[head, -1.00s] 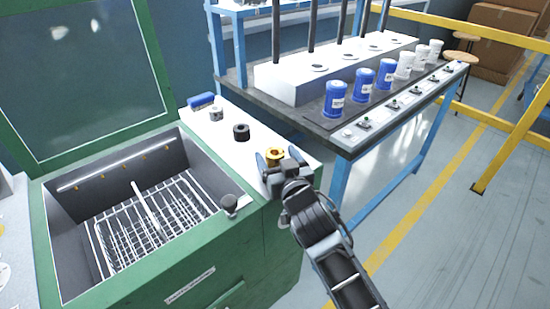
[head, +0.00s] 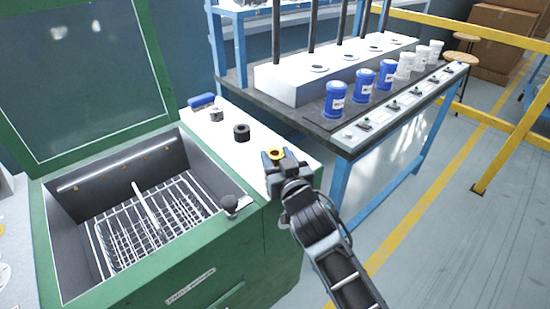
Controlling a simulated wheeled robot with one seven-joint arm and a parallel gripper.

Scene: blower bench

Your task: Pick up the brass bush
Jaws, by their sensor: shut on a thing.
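The brass bush (head: 276,153) is a small gold ring with a dark hole, at the right part of the white shelf top (head: 226,160) beside the green washer. My gripper (head: 275,158) is shut on the brass bush, with a finger on either side of it. The bush's lower part is hidden by the fingers, so I cannot tell whether it still touches the shelf.
A dark bush (head: 241,132), a grey metal bush (head: 216,114) and a blue brush-like block (head: 201,101) stand farther back on the shelf. The open washer basin with a wire rack (head: 150,215) lies to the left. A bench (head: 330,130) with blue and white canisters stands to the right.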

